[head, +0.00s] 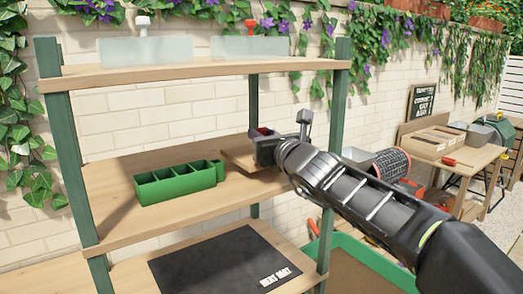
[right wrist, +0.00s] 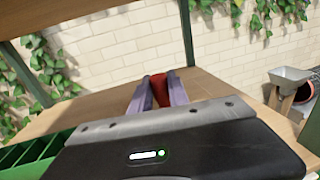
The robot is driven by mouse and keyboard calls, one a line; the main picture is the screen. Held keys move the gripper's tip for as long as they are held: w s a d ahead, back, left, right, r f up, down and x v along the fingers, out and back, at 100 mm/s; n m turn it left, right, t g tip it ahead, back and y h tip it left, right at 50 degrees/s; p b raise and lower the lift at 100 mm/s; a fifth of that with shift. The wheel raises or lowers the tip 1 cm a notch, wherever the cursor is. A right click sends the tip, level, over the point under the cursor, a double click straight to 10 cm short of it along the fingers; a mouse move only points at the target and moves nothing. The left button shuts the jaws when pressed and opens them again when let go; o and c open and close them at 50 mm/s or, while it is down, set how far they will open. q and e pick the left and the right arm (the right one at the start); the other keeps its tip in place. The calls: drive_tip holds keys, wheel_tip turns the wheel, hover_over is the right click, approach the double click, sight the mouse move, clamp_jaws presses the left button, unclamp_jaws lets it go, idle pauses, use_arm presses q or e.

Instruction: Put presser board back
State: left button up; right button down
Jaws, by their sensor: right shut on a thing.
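The presser board (head: 236,161) is a flat wooden piece at the right end of the middle shelf (head: 120,190), beside the green divided tray (head: 175,182). My right gripper (head: 262,144) reaches in from the right above it and partly covers it. In the right wrist view, the gripper's fingers (right wrist: 159,91) are shut on a red part (right wrist: 160,88), which looks like the board's handle. The board is low over the shelf; I cannot tell whether it rests on it. My left gripper is not in view.
A dark mat (head: 215,268) lies on the lower shelf. A green post (head: 337,110) stands close to my right arm. A mesh drum (head: 391,164) and a wooden bench (head: 460,172) stand to the right.

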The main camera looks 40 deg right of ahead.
drive_tip(key=shift+f, duration=1.15)
drive_tip(key=shift+f+b, duration=0.15)
drive_tip(key=shift+b, duration=0.25)
drive_tip(key=c, duration=1.3)
unclamp_jaws()
drive_tip(key=shift+o, duration=0.2)
drive_tip(key=shift+s, duration=0.1)
drive_tip(key=v, duration=0.3)
drive_tip(key=p+v, duration=0.1)
drive_tip(key=v, duration=0.7)
drive_tip(key=shift+r, duration=0.25)
drive_tip(key=shift+s+a+f, duration=0.1)
drive_tip(key=shift+s+f, duration=0.1)
drive_tip(key=shift+s, duration=0.2)
